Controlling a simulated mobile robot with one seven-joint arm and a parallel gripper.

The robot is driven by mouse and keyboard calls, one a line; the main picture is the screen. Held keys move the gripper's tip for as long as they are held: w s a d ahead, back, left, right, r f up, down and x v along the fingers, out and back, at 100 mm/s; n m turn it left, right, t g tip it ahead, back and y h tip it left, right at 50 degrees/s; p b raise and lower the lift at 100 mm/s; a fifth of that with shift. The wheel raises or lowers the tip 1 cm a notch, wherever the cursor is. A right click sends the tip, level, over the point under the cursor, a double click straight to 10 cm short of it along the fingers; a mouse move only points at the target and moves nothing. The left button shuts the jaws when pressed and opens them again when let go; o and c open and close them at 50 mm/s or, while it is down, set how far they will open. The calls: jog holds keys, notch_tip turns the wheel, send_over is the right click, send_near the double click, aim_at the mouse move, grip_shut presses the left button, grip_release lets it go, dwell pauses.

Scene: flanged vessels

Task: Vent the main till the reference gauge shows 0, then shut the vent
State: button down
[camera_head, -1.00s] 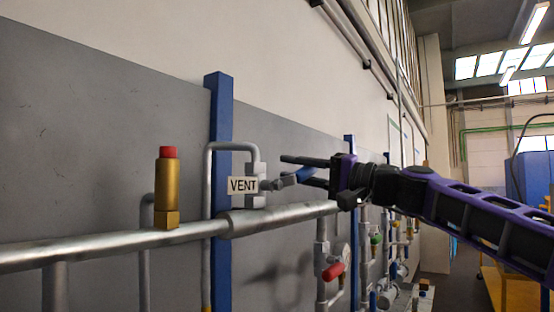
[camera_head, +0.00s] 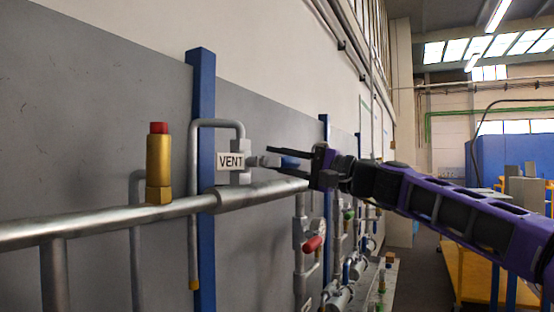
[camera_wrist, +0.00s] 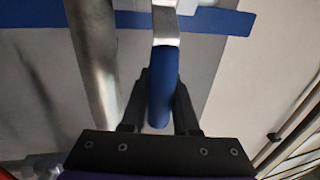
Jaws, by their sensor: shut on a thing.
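The vent valve, with a white VENT label (camera_head: 230,161), sits on a bent grey pipe above the main (camera_head: 110,218) in the head view. Its blue lever (camera_head: 290,162) points right from the valve. The lever fills the middle of the wrist view (camera_wrist: 164,75). My gripper (camera_head: 273,156) is shut on the blue lever, with one finger on each side of it in the wrist view (camera_wrist: 162,97). No gauge face can be read, and I cannot tell which gauge is the reference.
A brass fitting with a red cap (camera_head: 158,165) stands on the main at left. A blue post (camera_head: 204,110) rises behind the vent pipe. A red handle (camera_head: 314,244) and more pipework lie below my gripper. An orange cart (camera_head: 450,258) stands at right.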

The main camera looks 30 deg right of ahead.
jog(key=shift+f, duration=0.1)
jog(key=c, duration=0.7)
grip_release()
jog(key=shift+o, duration=0.2)
jog(key=v, duration=1.7)
jog(key=shift+s+d, duration=0.15)
jog(key=s+a+f+n+g+h+p, duration=0.2)
jog(key=a+f+n+g, duration=0.1)
jog(key=a, duration=0.7)
jog(key=s+a+f+n+g+h+p, duration=0.1)
jog(key=a+f+n+g, duration=0.15)
jog(key=a, duration=0.85)
jog(key=s+a+f+n+g+h, duration=0.1)
jog(key=a+f+n+g+h, duration=0.1)
jog(key=f, duration=0.5)
jog(key=s+a+f+n+g+h+p, duration=0.1)
jog(key=s+a+f+n+h, duration=0.1)
jog(key=f, duration=0.5)
jog(key=s+a+f+n+g+h+p, duration=0.1)
jog(key=f+h, duration=0.3)
jog(key=f, duration=0.4)
jog(key=shift+s+a+n+g, duration=0.25)
jog(key=shift+a+n+g, duration=0.25)
jog(key=shift+g, duration=0.35)
